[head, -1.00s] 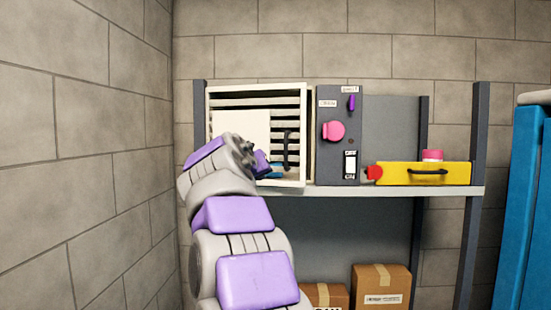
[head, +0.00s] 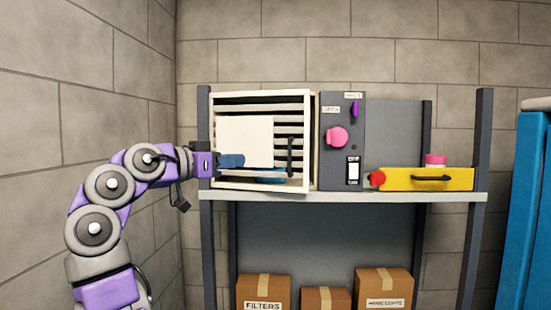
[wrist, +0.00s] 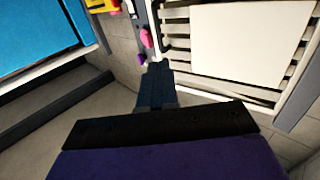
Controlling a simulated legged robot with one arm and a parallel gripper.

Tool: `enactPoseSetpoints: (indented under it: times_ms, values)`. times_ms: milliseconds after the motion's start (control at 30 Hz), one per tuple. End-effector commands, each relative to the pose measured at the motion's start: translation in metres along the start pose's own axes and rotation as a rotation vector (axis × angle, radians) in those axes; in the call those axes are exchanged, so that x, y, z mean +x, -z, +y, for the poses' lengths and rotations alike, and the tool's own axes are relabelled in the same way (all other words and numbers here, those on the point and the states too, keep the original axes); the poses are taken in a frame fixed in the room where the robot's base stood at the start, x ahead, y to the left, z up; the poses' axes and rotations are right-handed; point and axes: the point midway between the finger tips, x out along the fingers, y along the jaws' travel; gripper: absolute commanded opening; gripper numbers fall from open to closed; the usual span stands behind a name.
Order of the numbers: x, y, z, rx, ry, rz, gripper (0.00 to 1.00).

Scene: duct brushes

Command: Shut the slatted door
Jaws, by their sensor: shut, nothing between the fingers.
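The slatted door (head: 281,124) is cream-framed with grey slats, a pale square panel (head: 245,142) on it and a dark upright handle (head: 291,156) near its right side. It appears slightly ajar, its right edge standing out from the cream box (head: 315,140) behind. The slats (wrist: 235,91) and panel (wrist: 249,40) also fill the right of the wrist view. My gripper (head: 232,161) reaches in from the left, its blue fingers shut and empty, in front of the door's left part. The fingers also show in the wrist view (wrist: 155,85). I cannot tell whether they touch the door.
All rest on a grey shelf (head: 400,197). Several cardboard boxes (head: 263,289) are below. A blue cabinet (head: 525,210) stands far right.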

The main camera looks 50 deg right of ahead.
Motion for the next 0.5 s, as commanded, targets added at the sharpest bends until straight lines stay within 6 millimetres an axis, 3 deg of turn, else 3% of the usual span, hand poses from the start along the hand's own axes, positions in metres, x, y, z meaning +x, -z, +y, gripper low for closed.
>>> enactPoseSetpoints:
  times_ms: [233, 500]
  values:
    - [0.016, -0.002, 0.001, 0.012, -0.006, -0.005, 0.00]
    - [0.069, -0.002, 0.002, 0.010, -0.008, -0.004, 0.00]
